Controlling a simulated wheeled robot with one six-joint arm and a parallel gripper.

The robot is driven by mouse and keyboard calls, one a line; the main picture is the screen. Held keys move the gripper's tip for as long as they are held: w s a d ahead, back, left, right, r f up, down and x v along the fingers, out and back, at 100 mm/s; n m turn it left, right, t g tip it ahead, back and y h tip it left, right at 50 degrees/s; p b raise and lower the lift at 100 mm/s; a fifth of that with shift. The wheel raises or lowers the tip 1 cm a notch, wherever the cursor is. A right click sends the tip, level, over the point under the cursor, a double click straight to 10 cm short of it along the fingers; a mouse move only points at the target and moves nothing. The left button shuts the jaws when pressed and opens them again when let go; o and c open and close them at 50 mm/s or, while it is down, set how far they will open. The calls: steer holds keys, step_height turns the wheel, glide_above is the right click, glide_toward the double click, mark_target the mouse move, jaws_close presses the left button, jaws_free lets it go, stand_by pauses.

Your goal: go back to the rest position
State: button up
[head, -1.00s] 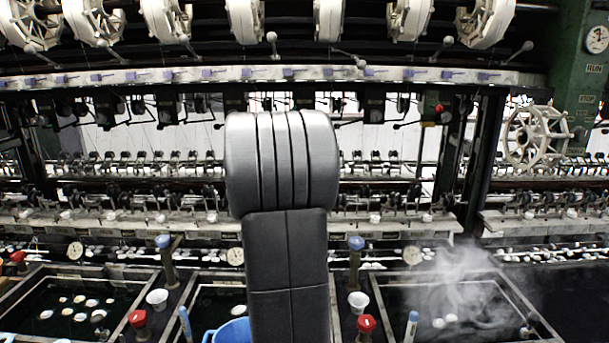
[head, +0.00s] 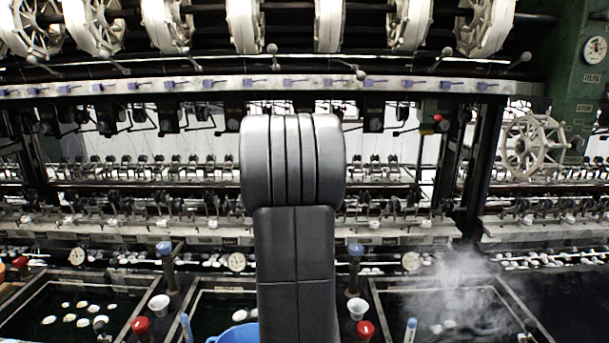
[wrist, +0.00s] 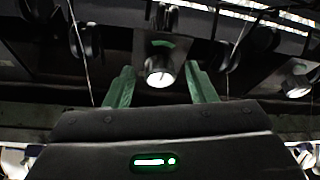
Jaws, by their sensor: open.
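My gripper (wrist: 160,88) shows in the wrist view as two green fingers standing apart, open, with nothing held between them. Behind the gap is a dark machine part with a bright round lamp-like end. In the head view my dark grey arm stands upright in the middle, in front of the reeling machine, and hides my gripper and part of the middle basin (head: 215,293).
A left basin (head: 33,303) holds several white cocoons, and steam (head: 465,285) rises over the right basin. A blue bowl (head: 235,335), white cups (head: 357,308) and red-topped knobs (head: 365,328) stand near my arm. A spoked handwheel (head: 534,146) is at the right.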

steer(key=shift+s+d+f+n+y, duration=0.15)
steer(key=shift+s+f+n+y, duration=0.1)
steer(key=shift+s+n, duration=0.35)
steer(key=shift+s+d+f+n+y, duration=0.1)
steer(key=shift+s+f+n+y, duration=0.15)
steer(key=shift+s+n, duration=0.35)
steer(key=shift+s+r, duration=0.15)
